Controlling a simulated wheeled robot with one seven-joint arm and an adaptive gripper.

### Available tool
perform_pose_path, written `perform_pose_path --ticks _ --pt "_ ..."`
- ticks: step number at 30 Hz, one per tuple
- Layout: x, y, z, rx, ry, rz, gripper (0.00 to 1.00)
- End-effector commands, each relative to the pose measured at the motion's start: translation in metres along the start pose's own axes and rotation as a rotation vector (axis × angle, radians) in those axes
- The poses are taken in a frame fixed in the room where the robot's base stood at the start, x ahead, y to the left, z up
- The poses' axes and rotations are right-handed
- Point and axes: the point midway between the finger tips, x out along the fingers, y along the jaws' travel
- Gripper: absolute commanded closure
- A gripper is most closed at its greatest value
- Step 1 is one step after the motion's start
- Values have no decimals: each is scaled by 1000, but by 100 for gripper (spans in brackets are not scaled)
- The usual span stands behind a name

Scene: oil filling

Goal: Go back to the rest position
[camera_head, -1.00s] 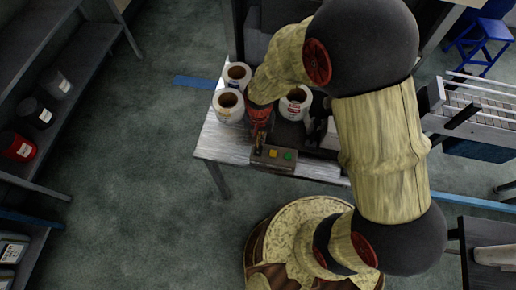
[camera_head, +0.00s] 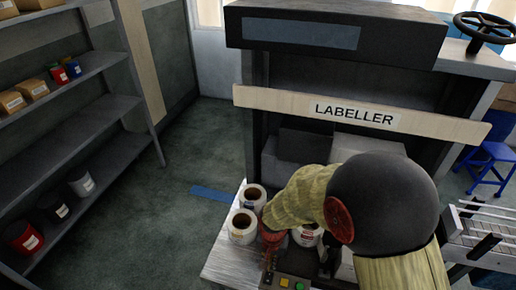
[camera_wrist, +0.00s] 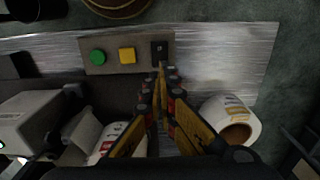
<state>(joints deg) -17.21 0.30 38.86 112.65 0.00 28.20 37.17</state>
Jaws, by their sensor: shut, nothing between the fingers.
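My gripper (camera_head: 270,268) is over the metal table, beside the small control box (camera_head: 287,283) with its yellow and green buttons. In the wrist view my gripper (camera_wrist: 160,82) has its fingers together, with nothing between them. Their tips are by the black switch end of the control box (camera_wrist: 96,62), seemingly above or just short of it; contact cannot be told. My arm stretches out over the table and hides part of it.
White label rolls (camera_head: 241,232) stand on the metal table (camera_head: 222,256) around my gripper; one shows close by in the wrist view (camera_wrist: 238,108). The labeller (camera_head: 335,105) rises behind. A shelf rack (camera_head: 85,130) is at left, a blue stool (camera_head: 487,165) at right.

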Motion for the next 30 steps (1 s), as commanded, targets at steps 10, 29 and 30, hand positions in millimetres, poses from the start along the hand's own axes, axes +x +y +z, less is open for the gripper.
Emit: perform_pose_path --ticks 10,29,30 --pt "-2 24 32 -197 -92 57 100" --pt "-184 111 67 -473 164 -41 100" --pt "-193 118 70 -465 201 -48 100"
